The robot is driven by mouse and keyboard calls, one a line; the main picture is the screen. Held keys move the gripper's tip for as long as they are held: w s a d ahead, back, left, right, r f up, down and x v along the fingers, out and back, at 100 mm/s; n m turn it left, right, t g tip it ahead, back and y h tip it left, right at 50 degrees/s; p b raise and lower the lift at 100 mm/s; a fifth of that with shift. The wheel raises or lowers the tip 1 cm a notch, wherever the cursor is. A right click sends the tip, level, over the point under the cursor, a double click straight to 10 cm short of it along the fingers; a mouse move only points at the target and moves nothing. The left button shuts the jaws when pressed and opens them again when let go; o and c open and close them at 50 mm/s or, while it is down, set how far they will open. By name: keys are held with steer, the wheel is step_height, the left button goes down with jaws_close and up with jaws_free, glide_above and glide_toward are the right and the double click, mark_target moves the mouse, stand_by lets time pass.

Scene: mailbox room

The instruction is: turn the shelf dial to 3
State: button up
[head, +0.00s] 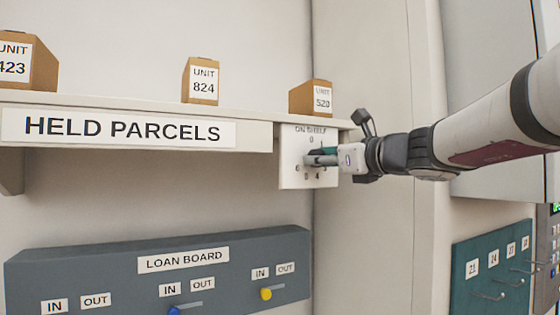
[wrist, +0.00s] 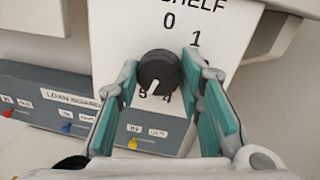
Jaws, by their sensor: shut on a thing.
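The shelf dial is a round black knob (wrist: 158,68) with a white pointer line, on a white plate (head: 292,175) labelled "ON SHELF" at the right end of the shelf. In the wrist view the pointer aims down and slightly left, by the 5 and 4; I cannot tell exactly which it marks. The 0 and 1 show above and to the right; the 3 is not readable. My gripper (head: 322,157) is shut on the knob, one teal-padded finger on each side. In the head view the fingers hide most of the knob.
A held parcels shelf (head: 255,135) carries several brown boxes, the one marked 520 (head: 303,98) just above the dial. A grey loan board (head: 120,265) with sliders is below left. A teal key board (head: 475,290) is at lower right. The wall corner is close right of the dial.

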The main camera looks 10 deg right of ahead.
steer(key=shift+a+n+g+h+b, duration=0.15)
steer(key=shift+n+h+b, duration=0.35)
steer(key=shift+n+b, duration=2.45)
steer(key=shift+d+n+g+h+b, duration=0.15)
steer(key=shift+n+h+b, duration=0.35)
steer(key=shift+n+b, duration=2.45)
steer(key=n+p, duration=0.2)
steer(key=shift+a+n, duration=0.1)
steer(key=shift+n, duration=0.3)
steer(key=o, duration=1.2)
steer(key=shift+c, duration=0.2)
steer(key=shift+r, duration=0.1)
